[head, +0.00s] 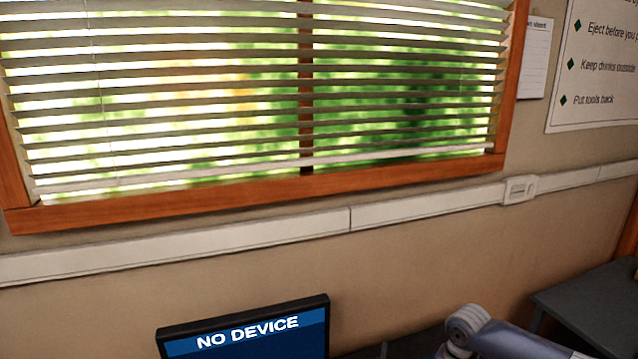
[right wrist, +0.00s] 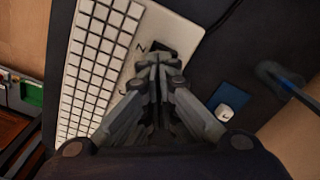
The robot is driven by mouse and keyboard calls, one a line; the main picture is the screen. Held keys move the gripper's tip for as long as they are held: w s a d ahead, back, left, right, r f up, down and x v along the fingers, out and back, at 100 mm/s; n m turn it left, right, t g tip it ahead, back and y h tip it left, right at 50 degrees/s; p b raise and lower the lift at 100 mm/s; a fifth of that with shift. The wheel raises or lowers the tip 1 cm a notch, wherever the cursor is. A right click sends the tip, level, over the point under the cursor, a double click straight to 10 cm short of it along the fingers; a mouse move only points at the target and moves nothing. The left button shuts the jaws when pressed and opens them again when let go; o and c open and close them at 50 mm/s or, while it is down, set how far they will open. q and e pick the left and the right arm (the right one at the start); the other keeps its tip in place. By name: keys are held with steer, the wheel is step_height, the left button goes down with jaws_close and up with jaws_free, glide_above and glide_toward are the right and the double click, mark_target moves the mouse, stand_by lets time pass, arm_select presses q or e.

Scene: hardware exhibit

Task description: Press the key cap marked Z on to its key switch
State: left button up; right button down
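My right gripper (right wrist: 158,68) shows in the right wrist view with its two fingertips close together; I see nothing held between them. The white keyboard (right wrist: 75,88) lies at the left of that view. A letter that looks like Z is printed on its bare casing, beside a dark square recess (right wrist: 162,47) just beyond my fingertips. The key switch itself is not clearly visible. A small white piece (right wrist: 225,113), perhaps the key cap, is to the right of my fingers; no marking is readable on it. My left gripper is not in view.
A blurred blue-and-dark object (right wrist: 284,82) is further right. In the head view, a monitor (head: 247,333) reads "NO DEVICE" below a window with blinds (head: 250,90).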

steer(key=shift+f, duration=1.25)
stand_by(1.0)
steer(key=shift+r+p, duration=3.6)
steer(key=shift+p, duration=0.5)
steer(key=shift+f, duration=0.1)
